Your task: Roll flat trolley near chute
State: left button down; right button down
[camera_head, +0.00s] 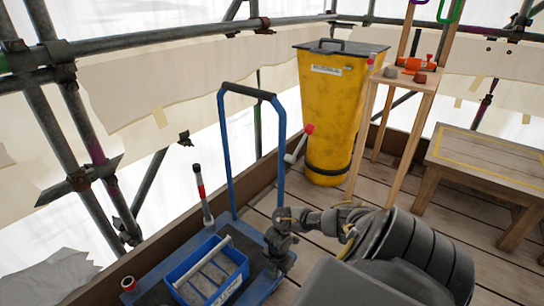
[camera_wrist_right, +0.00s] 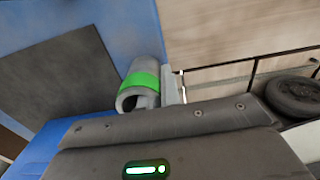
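The flat trolley has a blue push handle (camera_head: 282,150) standing upright and a blue deck (camera_head: 262,288) at the bottom of the head view. The yellow chute (camera_head: 327,110) with a dark lid stands behind it, to the right, apart from the handle. My right gripper (camera_head: 278,243) is low over the deck's right side, near the handle's foot. In the right wrist view a grey cylinder with a green band (camera_wrist_right: 144,80) sits by the blue deck (camera_wrist_right: 130,25); whether the fingers grip anything is unclear. My left gripper is not in view.
A blue crate (camera_head: 238,290) and a red-and-white stick (camera_head: 202,190) are on or by the deck. Scaffold poles and a low board edge the left side. A wooden stand (camera_head: 362,135) and bench (camera_head: 490,150) are right. Plank floor (camera_head: 340,195) shows between.

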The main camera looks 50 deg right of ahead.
jog(key=shift+d+b, duration=0.55)
jog(key=shift+d, duration=1.4)
jog(key=shift+d+b, duration=0.35)
jog(key=shift+d, duration=0.25)
jog(key=d+b, duration=1.2)
jog(key=d, duration=0.4)
jog(key=shift+d, duration=0.3)
jog(key=shift+s, duration=0.1)
jog(key=c, duration=1.5)
grip_release()
jog(key=shift+s, duration=0.1)
jog(key=shift+c, duration=0.2)
